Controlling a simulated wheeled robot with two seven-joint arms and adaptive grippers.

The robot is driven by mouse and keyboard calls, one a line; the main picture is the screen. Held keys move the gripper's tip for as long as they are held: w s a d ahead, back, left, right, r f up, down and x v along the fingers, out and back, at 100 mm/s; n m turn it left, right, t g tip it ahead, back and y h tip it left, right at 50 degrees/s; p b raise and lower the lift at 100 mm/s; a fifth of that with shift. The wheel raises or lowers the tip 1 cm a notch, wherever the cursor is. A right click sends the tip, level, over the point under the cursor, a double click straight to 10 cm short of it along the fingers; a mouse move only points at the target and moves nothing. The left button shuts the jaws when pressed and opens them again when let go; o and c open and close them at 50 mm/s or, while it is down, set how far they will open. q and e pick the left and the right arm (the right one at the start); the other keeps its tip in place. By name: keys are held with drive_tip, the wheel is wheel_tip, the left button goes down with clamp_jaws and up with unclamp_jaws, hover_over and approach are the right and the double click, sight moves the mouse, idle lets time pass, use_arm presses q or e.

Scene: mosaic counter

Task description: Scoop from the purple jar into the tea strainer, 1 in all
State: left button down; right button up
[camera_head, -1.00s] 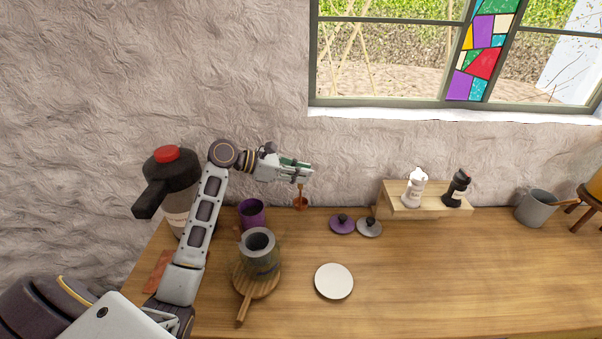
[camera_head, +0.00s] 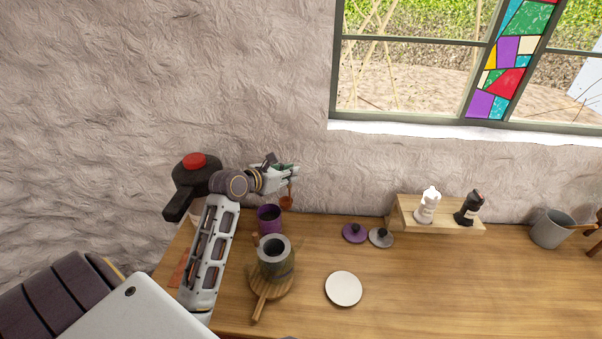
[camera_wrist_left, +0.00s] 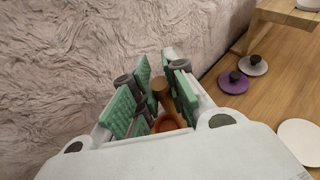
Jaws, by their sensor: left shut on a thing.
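The purple jar (camera_head: 269,220) stands open, with no lid on it, at the back left of the counter. My left gripper (camera_head: 292,172) is shut on the handle of a copper-brown scoop (camera_head: 286,203). The scoop hangs bowl down, up and slightly right of the jar in the head view, apart from it. In the left wrist view the scoop's bowl (camera_wrist_left: 167,124) shows between the green finger pads; I cannot tell whether it holds anything. A grey pot (camera_head: 274,258) stands on a round wooden board (camera_head: 259,306). I cannot make out a tea strainer for sure. My right gripper is out of view.
A purple lid (camera_head: 354,233) and a grey lid (camera_head: 381,238) lie right of the jar. A white plate (camera_head: 343,289) lies in front. A small wooden shelf (camera_head: 440,221) carries two shakers. The counter's right front is clear.

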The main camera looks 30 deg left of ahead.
use_arm(q)
drive_tip(key=s+a+r+n+y+p, duration=0.2)
drive_tip(key=s+a+r+n+y, duration=0.1)
drive_tip(key=a, duration=0.2)
drive_tip(key=shift+s+y, duration=0.2)
drive_tip(key=shift+y, duration=0.1)
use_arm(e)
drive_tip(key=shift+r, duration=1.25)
use_arm(q)
drive_tip(key=shift+f, duration=0.2)
wheel_tip(320, 180, down, 12)
drive_tip(key=b, duration=0.2)
drive_tip(key=shift+r, duration=0.2)
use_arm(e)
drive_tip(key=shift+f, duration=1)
use_arm(q)
drive_tip(key=shift+r, duration=0.1)
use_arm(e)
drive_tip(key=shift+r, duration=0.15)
